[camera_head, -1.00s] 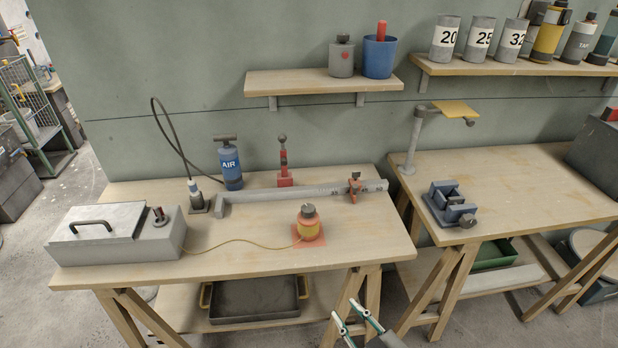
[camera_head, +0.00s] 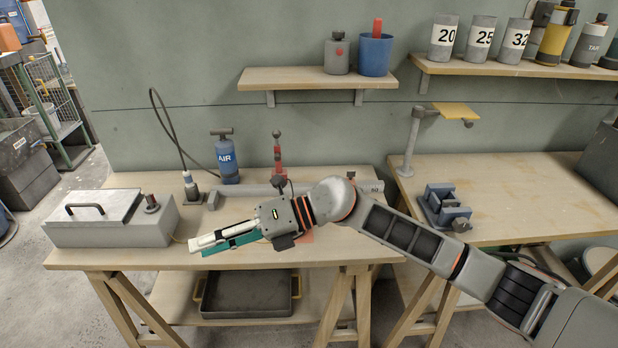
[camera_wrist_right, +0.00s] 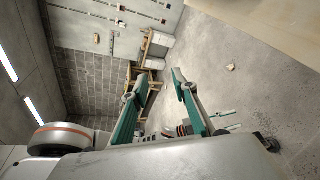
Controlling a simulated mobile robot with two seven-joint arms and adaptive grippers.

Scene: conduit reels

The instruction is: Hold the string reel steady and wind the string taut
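My right gripper (camera_head: 200,246) reaches in from the right and hangs over the front part of the left bench, pointing left. Its two fingers stand apart with nothing between them in the right wrist view (camera_wrist_right: 161,77). The string reel is hidden behind my right gripper and wrist. Only a bit of its orange-red base (camera_head: 306,237) shows beside the wrist. My left gripper is not in view.
The grey lidded box (camera_head: 110,222) stands at the bench's left. A blue AIR pump (camera_head: 228,160), a red stand (camera_head: 278,160) and a grey rail (camera_head: 240,190) lie behind my gripper. A blue vise (camera_head: 445,206) sits on the right bench (camera_head: 530,200).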

